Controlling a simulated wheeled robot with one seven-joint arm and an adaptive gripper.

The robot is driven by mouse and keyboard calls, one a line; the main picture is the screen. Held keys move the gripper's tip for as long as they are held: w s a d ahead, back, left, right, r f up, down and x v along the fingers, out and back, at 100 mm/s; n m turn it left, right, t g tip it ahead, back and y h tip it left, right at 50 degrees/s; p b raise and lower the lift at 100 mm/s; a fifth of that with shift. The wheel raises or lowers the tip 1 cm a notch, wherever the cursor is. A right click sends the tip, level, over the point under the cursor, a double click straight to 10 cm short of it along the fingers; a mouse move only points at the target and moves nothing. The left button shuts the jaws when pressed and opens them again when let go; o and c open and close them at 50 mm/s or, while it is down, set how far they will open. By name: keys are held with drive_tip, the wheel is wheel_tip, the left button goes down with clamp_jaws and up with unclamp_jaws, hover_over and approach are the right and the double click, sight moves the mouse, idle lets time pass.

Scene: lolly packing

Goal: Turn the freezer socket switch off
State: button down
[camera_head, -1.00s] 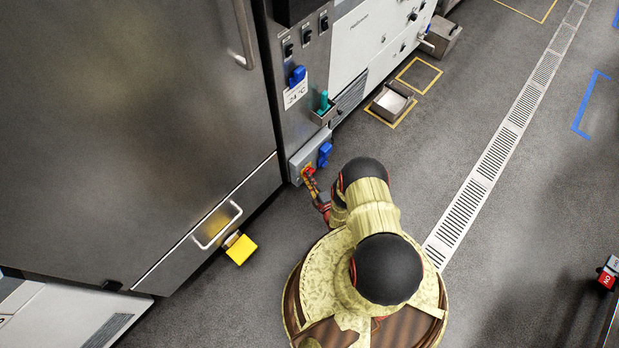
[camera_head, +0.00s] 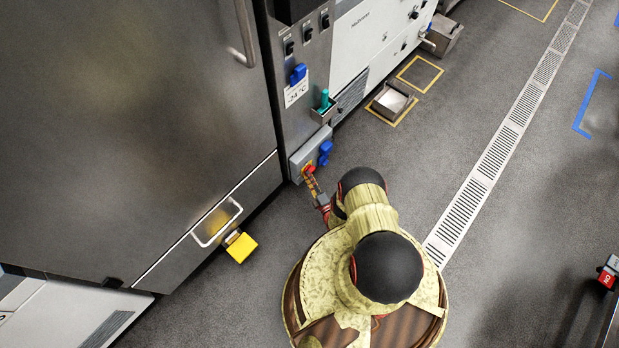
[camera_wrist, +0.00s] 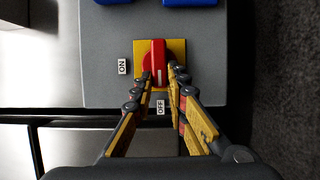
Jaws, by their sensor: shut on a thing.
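The freezer socket switch is a red rotary knob (camera_wrist: 153,55) on a square yellow plate (camera_wrist: 179,46), on a grey socket box (camera_wrist: 108,75). In the wrist view, an ON label (camera_wrist: 123,66) is left of the plate and an OFF label (camera_wrist: 160,107) is below it. The knob stands upright in that view, its white mark at the lower end, on the OFF side. My gripper (camera_wrist: 160,73) is shut on the knob, a finger on each side. In the head view, my gripper (camera_head: 311,178) reaches the small red knob (camera_head: 309,168) low on the cabinet.
A blue plug (camera_head: 325,152) sits on the box beside the switch. Above are a blue knob (camera_head: 298,73) and a teal-handled item in a small holder (camera_head: 324,112). A yellow pedal (camera_head: 241,248) juts out below the large steel door (camera_head: 130,110).

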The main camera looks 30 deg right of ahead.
drive_tip(key=c, duration=1.8)
unclamp_jaws()
drive_tip(key=shift+o, duration=0.2)
drive_tip(key=shift+r, duration=0.15)
drive_tip(key=r, duration=0.6)
drive_tip(key=w+r, duration=0.1)
drive_tip(key=r, duration=0.2)
drive_tip(key=shift+d+r, duration=0.1)
drive_tip(key=shift+d, duration=0.2)
drive_tip(key=shift+s+r, duration=0.15)
drive_tip(key=shift+r, duration=0.15)
drive_tip(key=shift+s+a+r, duration=0.1)
drive_tip(key=shift+s+a, duration=0.05)
drive_tip(key=shift+s, duration=0.05)
drive_tip(key=shift+s+a, duration=0.1)
